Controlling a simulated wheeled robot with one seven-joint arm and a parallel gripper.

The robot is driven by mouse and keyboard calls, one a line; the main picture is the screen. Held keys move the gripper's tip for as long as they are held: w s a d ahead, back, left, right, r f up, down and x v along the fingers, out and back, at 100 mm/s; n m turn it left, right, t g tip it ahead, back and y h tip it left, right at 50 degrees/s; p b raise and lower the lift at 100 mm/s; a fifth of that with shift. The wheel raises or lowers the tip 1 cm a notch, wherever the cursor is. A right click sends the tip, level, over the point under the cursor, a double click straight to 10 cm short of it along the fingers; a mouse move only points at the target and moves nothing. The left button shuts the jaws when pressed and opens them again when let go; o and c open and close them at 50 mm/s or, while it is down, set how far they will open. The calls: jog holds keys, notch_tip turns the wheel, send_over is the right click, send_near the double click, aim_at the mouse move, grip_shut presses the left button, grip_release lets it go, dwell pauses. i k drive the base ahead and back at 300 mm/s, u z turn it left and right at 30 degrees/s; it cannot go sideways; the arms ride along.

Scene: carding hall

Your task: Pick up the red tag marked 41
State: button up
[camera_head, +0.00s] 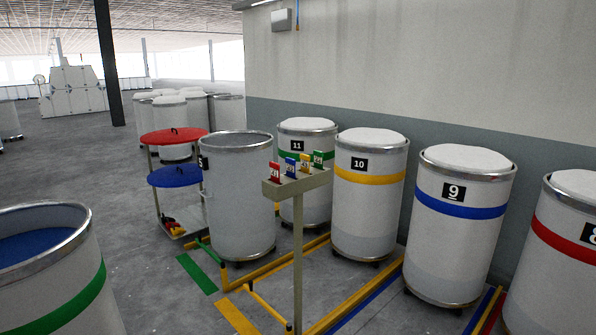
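A small red tag (274,171) stands upright at the left end of a beige holder (300,186) on top of a thin post. The tag has a white patch with a dark mark, too small to read as a number. A blue tag (291,167), a yellow tag (305,162) and a green tag (318,158) stand in a row to its right on the same holder. My gripper is not in view.
Numbered cans 11 (304,135), 10 (360,220), and 9 (452,245) stand behind the post along the wall. An open can (238,215) stands just left of it. A cart with red (174,135) and blue lids is farther left. Coloured floor rails (270,308) surround the post's foot.

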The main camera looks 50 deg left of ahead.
aim_at(274, 166)
jog(key=i, duration=0.6)
jog(key=u, duration=2.5)
jog(key=i, duration=2.75)
jog(key=u, duration=0.9)
jog(key=i, duration=0.4)
jog(key=z, duration=1.4)
